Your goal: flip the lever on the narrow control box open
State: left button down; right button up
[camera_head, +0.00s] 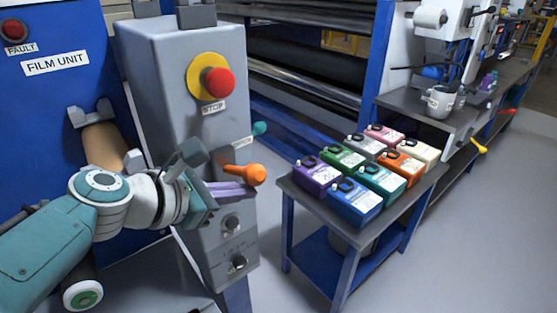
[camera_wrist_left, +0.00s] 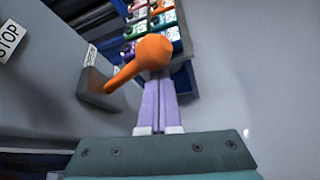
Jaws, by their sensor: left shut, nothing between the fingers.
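The narrow control box (camera_head: 165,70) is a grey upright cabinet with a red stop button (camera_head: 217,82) on a yellow disc. An orange lever (camera_head: 246,173) with a round knob sticks out from its front, below the button. In the left wrist view the orange lever (camera_wrist_left: 153,52) slants up to the right from a dark mount (camera_wrist_left: 100,95). My left gripper (camera_head: 250,190) has pale purple fingers, shut with nothing between them. My right gripper is out of view.
A teal-knobbed lever (camera_head: 259,129) sits just above the orange one. To the right, a small table (camera_head: 320,208) holds several coloured canisters (camera_head: 355,203). A grey workbench (camera_head: 400,105) stands behind. Floor right of the table is clear.

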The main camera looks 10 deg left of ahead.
pick_arm(q)
jog(key=shift+a+r, duration=0.1)
jog(key=shift+r, duration=0.3)
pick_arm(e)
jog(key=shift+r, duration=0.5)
pick_arm(q)
jog(key=shift+p, duration=0.3)
jog(key=shift+f, duration=0.1)
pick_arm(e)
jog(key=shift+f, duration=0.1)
